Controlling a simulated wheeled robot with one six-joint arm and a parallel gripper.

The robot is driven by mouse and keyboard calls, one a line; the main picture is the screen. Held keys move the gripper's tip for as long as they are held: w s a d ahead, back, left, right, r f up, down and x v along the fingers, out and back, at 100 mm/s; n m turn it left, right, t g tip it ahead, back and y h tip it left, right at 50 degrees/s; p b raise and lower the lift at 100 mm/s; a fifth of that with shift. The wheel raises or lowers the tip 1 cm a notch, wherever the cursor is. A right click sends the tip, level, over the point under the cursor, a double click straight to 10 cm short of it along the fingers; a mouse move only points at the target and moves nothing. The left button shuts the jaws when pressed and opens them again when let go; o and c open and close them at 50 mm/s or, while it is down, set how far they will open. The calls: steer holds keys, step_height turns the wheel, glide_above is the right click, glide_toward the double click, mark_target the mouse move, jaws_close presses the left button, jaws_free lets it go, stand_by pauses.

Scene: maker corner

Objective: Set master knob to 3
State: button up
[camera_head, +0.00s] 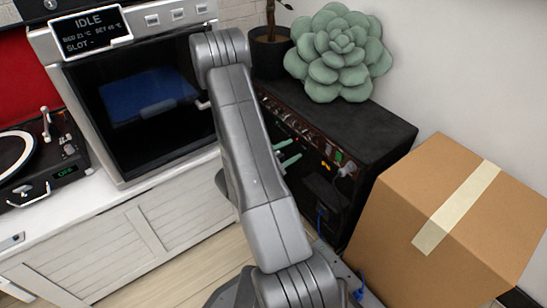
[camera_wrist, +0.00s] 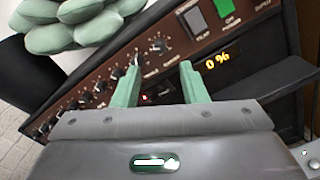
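The black amplifier (camera_head: 376,128) has a brown control panel with a row of small dark knobs, which also shows in the wrist view (camera_wrist: 187,43). One knob (camera_wrist: 159,45) with a ring of white marks sits right of the row, just beyond my fingertips; its label is too small to read surely, so I cannot tell whether it is the master knob. My gripper (camera_wrist: 159,66) is open, with two green fingers apart and nothing visible between them. In the head view my gripper (camera_head: 288,154) is at the panel, partly hidden by my arm.
An amber display (camera_wrist: 217,61) reads 0 %. A green switch (camera_wrist: 222,9) and a grey one (camera_wrist: 197,23) are above it. A plush succulent (camera_head: 338,50) and a plant pot (camera_head: 270,52) stand on the amplifier. A cardboard box (camera_head: 401,207) is close on the right.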

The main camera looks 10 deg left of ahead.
mark_target(311, 140)
steer(key=p+v, duration=0.1)
steer(key=v, duration=0.5)
steer(key=shift+s+a, duration=0.15)
stand_by(0.4)
steer(key=shift+b+x, duration=1.45)
steer(key=shift+x, duration=5.5)
